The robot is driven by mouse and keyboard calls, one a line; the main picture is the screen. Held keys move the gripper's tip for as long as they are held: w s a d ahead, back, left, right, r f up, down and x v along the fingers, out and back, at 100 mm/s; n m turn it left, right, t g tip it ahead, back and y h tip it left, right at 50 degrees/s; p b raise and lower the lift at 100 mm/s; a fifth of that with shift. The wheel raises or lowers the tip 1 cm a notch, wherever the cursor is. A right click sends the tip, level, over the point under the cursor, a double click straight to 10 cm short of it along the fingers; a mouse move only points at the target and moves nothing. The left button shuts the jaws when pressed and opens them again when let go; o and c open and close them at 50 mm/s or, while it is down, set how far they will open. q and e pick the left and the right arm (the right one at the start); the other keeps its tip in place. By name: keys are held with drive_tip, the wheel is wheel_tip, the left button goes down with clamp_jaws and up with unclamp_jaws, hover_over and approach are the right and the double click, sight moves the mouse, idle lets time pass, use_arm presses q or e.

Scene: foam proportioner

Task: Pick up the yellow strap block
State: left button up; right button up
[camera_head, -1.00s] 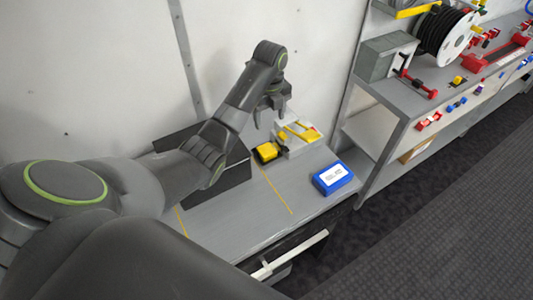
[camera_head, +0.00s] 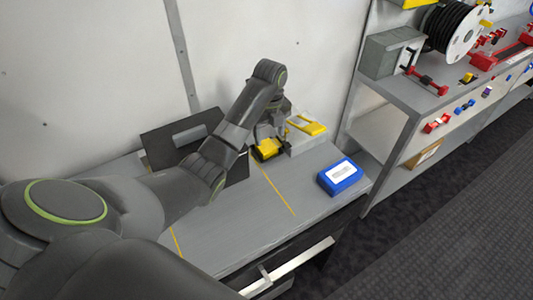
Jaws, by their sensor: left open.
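A yellow block with dark parts (camera_head: 268,150), which looks like the strap block, sits on the grey bench top. It is just left of a pale box (camera_head: 306,141) that has a yellow piece (camera_head: 307,125) on its top. My left gripper (camera_head: 267,134) is open and points down right above the block, close to it. Its dark fingers overlap the block's upper edge in this view, and I cannot tell whether they touch it. My right gripper is out of view.
A blue box with a white label (camera_head: 340,175) lies near the bench's right end. A dark panel (camera_head: 172,137) stands behind my left arm. Shelving (camera_head: 395,100) with a cable reel (camera_head: 450,38) and red fittings stands right. The bench front (camera_head: 235,225) is clear.

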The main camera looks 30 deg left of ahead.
sight(269, 148)
use_arm(q)
drive_tip(key=shift+s+f, duration=0.15)
drive_tip(key=shift+f, duration=2.4)
drive_tip(key=c, duration=0.8)
